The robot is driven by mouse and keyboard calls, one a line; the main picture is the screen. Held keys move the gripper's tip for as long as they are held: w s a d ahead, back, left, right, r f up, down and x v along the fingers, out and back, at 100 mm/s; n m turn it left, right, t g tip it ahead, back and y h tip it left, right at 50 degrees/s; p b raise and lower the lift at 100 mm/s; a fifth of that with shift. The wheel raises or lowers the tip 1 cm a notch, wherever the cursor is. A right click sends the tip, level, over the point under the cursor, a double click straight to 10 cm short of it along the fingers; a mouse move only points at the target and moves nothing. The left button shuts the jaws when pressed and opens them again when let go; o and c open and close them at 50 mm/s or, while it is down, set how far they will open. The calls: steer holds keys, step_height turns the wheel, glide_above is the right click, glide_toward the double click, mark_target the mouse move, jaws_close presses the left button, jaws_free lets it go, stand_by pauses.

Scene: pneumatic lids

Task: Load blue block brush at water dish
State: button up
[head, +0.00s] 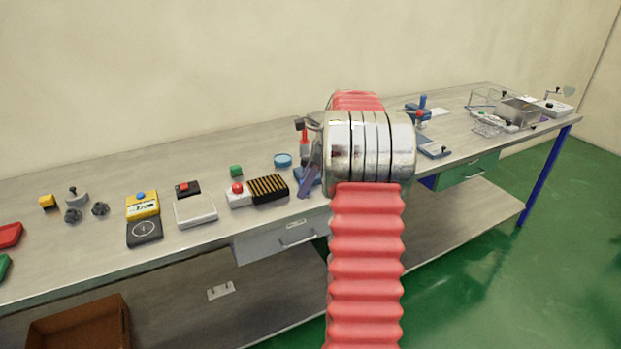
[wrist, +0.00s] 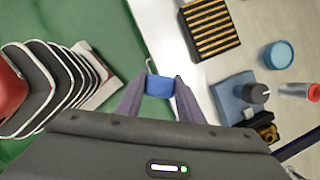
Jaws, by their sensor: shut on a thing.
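The blue block brush (wrist: 160,87) is between the fingertips of my gripper (wrist: 160,84) in the wrist view, and the gripper is shut on it. Any bristles are hidden from this angle. The block hangs over the bench's front edge, with green floor beside it. The water dish (head: 283,160) is a round, shallow blue dish on the bench, left of my wrist in the head view. In the wrist view the dish (wrist: 278,55) lies to the upper right of the block, well apart from it. In the head view a purple finger shows, but the block cannot be made out.
A black and yellow striped box (wrist: 209,28) stands near the dish. A blue base with a dark knob (wrist: 240,97) and a red-and-clear bottle (wrist: 300,91) are close by. A drawer (head: 285,241) hangs below the edge.

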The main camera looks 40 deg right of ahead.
steer(key=w+a+f+n+g+h, duration=0.1)
steer(key=a+f+n+g, duration=0.1)
steer(key=a+n, duration=0.7)
steer(key=w+a+f+n+g+h, duration=0.1)
steer(key=a+f+n+g, duration=0.2)
steer(key=a+n, duration=0.6)
steer(key=w+a+f+n+g+h, duration=0.1)
steer(key=a+n, duration=0.8)
steer(key=a, duration=1.2)
step_height(320, 180, down, 4)
steer(key=shift+w+a+r+n+g, duration=0.15)
steer(key=shift+w+a+n+g, duration=0.25)
steer(key=shift+g, duration=0.6)
steer(key=shift+w, duration=0.1)
